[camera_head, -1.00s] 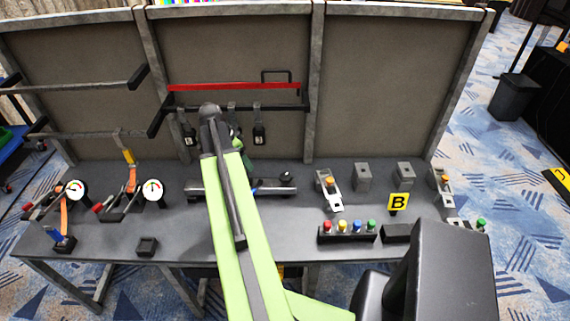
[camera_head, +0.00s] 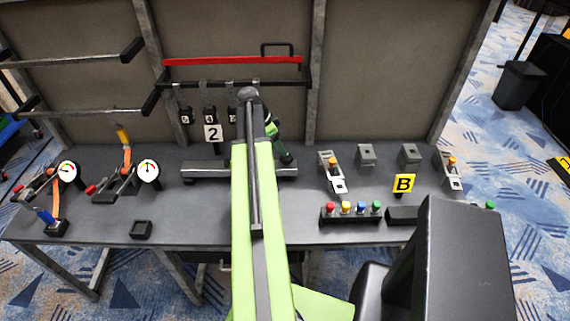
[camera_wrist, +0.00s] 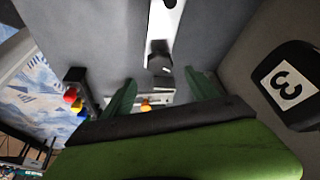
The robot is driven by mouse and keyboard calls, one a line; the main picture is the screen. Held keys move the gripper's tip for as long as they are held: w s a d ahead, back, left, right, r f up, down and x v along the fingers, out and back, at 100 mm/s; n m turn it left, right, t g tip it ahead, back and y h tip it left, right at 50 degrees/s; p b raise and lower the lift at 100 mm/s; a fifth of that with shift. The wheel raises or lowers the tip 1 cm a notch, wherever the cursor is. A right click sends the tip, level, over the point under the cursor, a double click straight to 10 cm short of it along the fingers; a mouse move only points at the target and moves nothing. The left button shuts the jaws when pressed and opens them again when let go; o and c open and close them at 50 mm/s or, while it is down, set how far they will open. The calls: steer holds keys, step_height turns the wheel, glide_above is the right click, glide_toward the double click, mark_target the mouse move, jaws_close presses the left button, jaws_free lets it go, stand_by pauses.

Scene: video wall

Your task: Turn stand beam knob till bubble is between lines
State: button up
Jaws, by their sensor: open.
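The stand beam (camera_head: 208,170) is a dark grey bar lying across the middle of the bench; my arm hides its centre. My gripper (camera_head: 283,155) is above the beam's right end, partly hidden by my arm. In the wrist view its two green fingers (camera_wrist: 160,82) are spread apart with nothing held. A pale bar (camera_wrist: 165,22), which looks like the beam, runs toward the fingers and ends in a dark knob-like piece (camera_wrist: 159,56) beyond the gap between the fingertips. I cannot make out the bubble or its lines.
Gauges (camera_head: 149,171) stand left.

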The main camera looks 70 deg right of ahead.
mark_target(285, 157)
steer(key=b+x, duration=0.5)
steer(key=x, duration=0.3)
steer(key=shift+w+b, duration=0.1)
steer(key=shift+b, duration=0.3)
steer(key=c, duration=1.3)
steer(key=shift+a+n+t, duration=0.25)
steer(key=shift+n+t, duration=0.25)
steer(key=shift+n, duration=0.7)
steer(key=shift+c, duration=0.2)
steer(key=shift+d+n+t+h, duration=0.15)
steer(key=shift+n+t+h, duration=0.3)
steer(key=shift+n, duration=0.75)
steer(key=o, duration=1.3)
